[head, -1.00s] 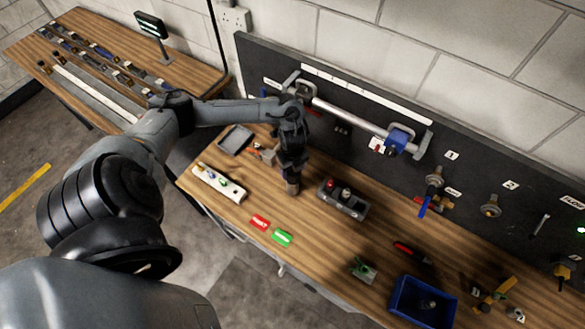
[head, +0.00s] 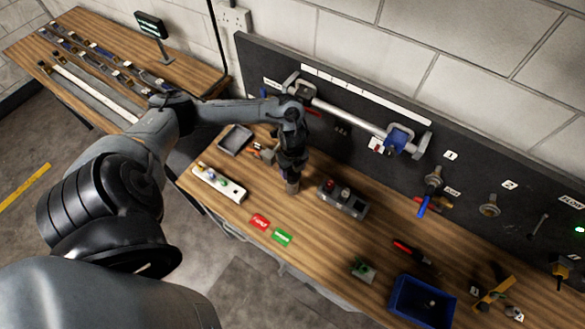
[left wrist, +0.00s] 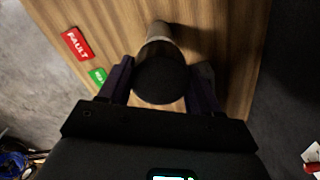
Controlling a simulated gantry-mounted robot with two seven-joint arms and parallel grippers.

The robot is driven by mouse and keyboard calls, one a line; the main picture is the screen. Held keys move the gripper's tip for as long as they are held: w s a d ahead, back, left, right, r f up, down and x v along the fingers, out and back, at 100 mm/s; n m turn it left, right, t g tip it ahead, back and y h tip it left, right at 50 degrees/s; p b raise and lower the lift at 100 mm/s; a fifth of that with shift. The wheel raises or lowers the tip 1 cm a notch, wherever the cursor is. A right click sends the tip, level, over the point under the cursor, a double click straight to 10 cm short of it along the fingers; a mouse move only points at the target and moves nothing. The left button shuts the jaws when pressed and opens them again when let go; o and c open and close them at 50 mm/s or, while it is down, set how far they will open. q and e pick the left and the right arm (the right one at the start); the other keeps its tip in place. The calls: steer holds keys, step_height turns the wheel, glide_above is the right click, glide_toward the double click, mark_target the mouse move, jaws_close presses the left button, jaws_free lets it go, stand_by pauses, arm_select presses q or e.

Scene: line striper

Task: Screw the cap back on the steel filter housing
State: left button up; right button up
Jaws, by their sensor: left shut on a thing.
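The steel filter housing (head: 292,187) stands on the wooden bench, below my left gripper (head: 291,176). In the left wrist view a round black cap (left wrist: 161,80) is between the two fingers of my left gripper (left wrist: 161,84), which is shut on it. The pale metal body of the housing (left wrist: 160,30) shows just beyond the cap. The cap hides the joint between them, so I cannot tell how far the thread is engaged. My right gripper is not in view.
A grey box with a red button (head: 343,198) stands right of the housing. Red (head: 260,221) and green (head: 282,237) cards lie in front. A white strip holder (head: 219,184) and grey tray (head: 235,139) are left. A blue bin (head: 422,301) is at right. A pipe panel (head: 340,110) stands behind.

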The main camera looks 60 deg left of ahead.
arm_select(q)
steer(key=shift+f+b, duration=0.3)
steer(key=shift+f, duration=0.2)
steer(key=shift+f, duration=0.35)
steer(key=shift+f+b, duration=0.15)
steer(key=shift+b, duration=0.15)
steer(key=shift+f, duration=0.3)
steer(key=shift+f+b, duration=0.25)
steer(key=shift+b, duration=0.05)
steer(key=shift+f, duration=0.15)
stand_by(0.7)
steer(key=shift+f, duration=0.3)
stand_by(0.5)
